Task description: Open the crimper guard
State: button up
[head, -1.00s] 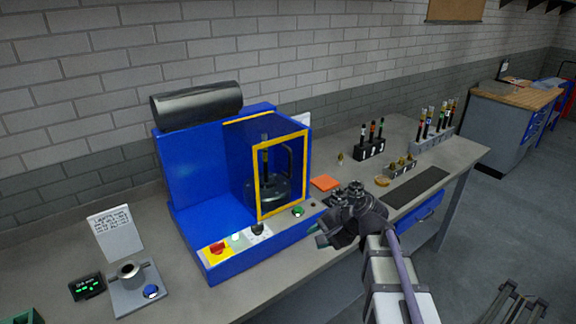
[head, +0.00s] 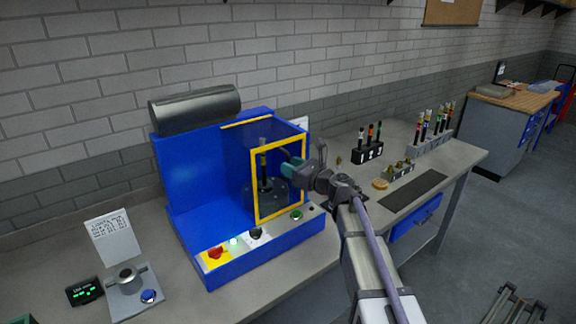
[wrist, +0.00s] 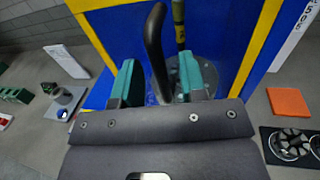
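The blue crimper (head: 185,165) stands on the bench, with its yellow-framed clear guard (head: 253,190) across the front of its chamber. The guard looks closed. Its dark bar handle (wrist: 154,45) shows in the wrist view, upright and curved at the top. My gripper (head: 290,165) is at the guard's right side, hiding most of the handle in the head view. In the wrist view my gripper (wrist: 160,82) is open, with teal fingers on either side of the handle. Gaps show between handle and fingers; how deep the handle sits between them is unclear.
A red button (head: 215,253) and a green button (head: 296,215) sit on the crimper's front panel. Right of it are an orange pad (wrist: 289,102), a black tube rack (head: 368,153) and a dark mat (head: 414,188). A small press (head: 127,279) stands at left.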

jog(key=shift+x, duration=0.9)
jog(key=shift+c, duration=0.3)
grip_shut()
